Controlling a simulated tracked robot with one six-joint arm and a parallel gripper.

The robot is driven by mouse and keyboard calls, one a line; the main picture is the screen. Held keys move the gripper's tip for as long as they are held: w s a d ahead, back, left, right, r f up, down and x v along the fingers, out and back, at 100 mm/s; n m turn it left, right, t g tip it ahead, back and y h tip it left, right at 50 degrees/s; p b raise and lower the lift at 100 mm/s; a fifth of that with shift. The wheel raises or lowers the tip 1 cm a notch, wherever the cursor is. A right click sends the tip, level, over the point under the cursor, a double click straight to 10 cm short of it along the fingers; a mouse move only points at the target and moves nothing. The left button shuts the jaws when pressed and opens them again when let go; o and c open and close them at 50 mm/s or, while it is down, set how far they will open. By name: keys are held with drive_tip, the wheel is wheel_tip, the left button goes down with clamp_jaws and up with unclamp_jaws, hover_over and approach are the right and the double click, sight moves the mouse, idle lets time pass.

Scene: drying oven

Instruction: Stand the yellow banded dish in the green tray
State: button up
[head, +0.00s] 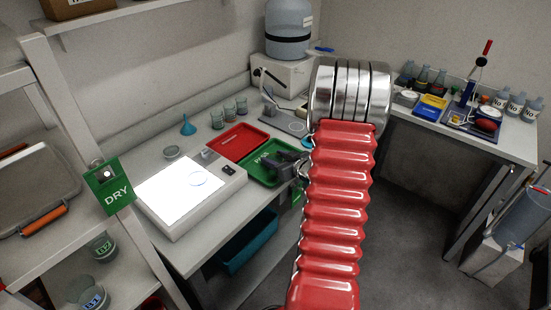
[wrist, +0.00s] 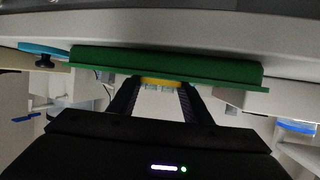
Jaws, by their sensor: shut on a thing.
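The green tray (head: 259,172) lies on the bench, right of the lit white panel, and carries white lettering. In the wrist view, the green tray (wrist: 200,66) spans the picture just beyond my fingertips. My gripper (head: 279,161) is low over the tray's right part, mostly behind my red arm sleeve. In the wrist view my gripper (wrist: 158,90) is shut on the yellow banded dish (wrist: 160,82). Only a yellow strip and a pale marked part of the dish show between the fingers. I cannot tell whether the dish touches the tray; in the head view it is hidden.
A red tray (head: 236,142) lies just behind the green one. Several beakers and a blue funnel (head: 188,126) stand behind. A green DRY sign (head: 110,187) hangs at left.

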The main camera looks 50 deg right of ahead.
drive_tip(key=o, duration=1)
drive_tip(key=shift+f, duration=0.1)
drive_tip(key=shift+o, duration=0.2)
drive_tip(key=v, duration=1.2)
drive_tip(key=shift+r, duration=0.2)
